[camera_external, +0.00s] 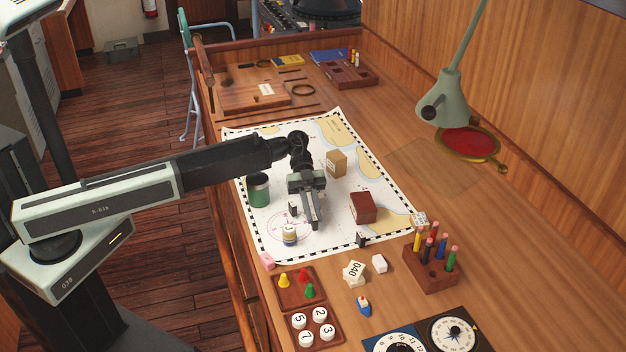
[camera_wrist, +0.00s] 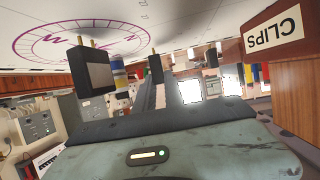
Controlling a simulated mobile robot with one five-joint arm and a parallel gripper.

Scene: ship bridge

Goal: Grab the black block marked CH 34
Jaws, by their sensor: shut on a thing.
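My gripper (camera_external: 314,222) reaches down over the chart, its narrow fingers shut. In the wrist view a small black block (camera_wrist: 155,68) with a pin sits at the end of the fingers, and they are shut on it. In the outside view the fingers largely hide it. Another black block (camera_wrist: 93,70) with a grey face and brass pins is closer on the left; it stands left of my gripper in the outside view (camera_external: 293,209). A third small black block (camera_external: 361,240) stands to the right, near the chart's edge. No CH marking is readable on any of them.
The red-brown CLIPS box (camera_external: 363,207) stands close right of my gripper. A small bottle (camera_external: 290,236) stands in front, a green can (camera_external: 258,190) left and a tan box (camera_external: 336,163) behind. A peg rack (camera_external: 431,270) is at front right. The chart's upper part is mostly clear.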

